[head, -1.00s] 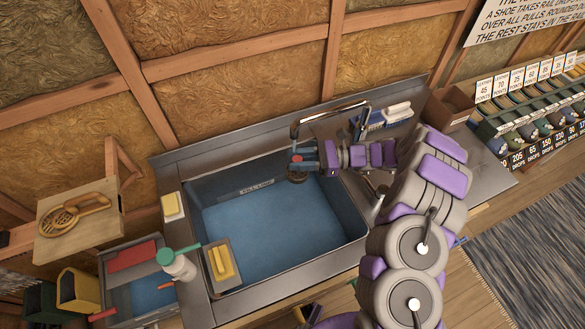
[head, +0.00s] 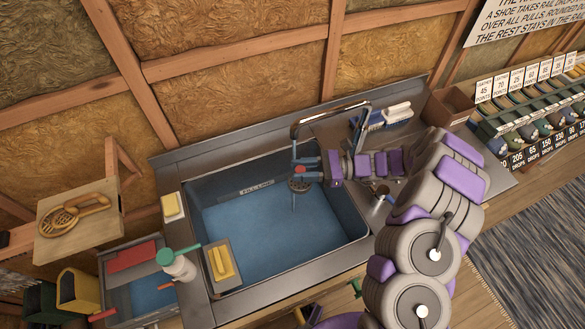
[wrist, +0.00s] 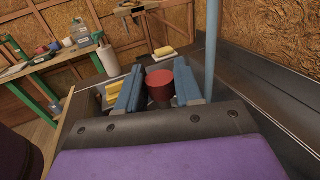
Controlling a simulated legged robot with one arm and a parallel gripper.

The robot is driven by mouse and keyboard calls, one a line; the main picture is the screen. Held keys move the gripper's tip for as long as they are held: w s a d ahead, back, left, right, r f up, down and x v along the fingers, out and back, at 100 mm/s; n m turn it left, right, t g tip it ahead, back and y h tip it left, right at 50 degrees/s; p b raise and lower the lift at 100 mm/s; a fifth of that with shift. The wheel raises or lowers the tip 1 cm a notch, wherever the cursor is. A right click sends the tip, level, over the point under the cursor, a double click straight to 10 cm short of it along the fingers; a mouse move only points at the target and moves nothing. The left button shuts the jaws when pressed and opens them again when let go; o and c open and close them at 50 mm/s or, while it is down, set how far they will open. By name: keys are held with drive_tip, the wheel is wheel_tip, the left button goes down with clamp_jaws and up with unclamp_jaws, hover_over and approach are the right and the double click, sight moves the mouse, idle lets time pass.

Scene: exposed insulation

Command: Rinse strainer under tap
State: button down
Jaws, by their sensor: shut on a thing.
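My gripper (head: 302,170) is over the sink basin (head: 352,222), below the tap (head: 330,118). Its blue fingers are shut on the red knob (wrist: 159,85) of the strainer. The dark round strainer (head: 299,185) hangs under the fingers, above the basin floor. A thin blue stream (head: 294,204) shows below the strainer in the head view. In the wrist view a pale blue upright column (wrist: 212,48), likely water, stands right of the fingers. The strainer's disc is hidden there.
Brushes (head: 388,115) lie behind on the right. A small shelf with a wooden strainer-like tool (head: 73,213) is at the far left.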

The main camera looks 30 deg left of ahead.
drive_tip(key=shift+s+d, duration=0.7)
drive_tip(key=shift+d, duration=0.25)
drive_tip(key=shift+s+d, duration=0.7)
drive_tip(key=shift+d, duration=0.25)
drive_tip(key=s+d+r+p, duration=0.2)
drive_tip(key=d+r+p, duration=0.1)
drive_tip(key=d+r, duration=0.1)
drive_tip(key=shift+s, duration=0.4)
idle(0.9)
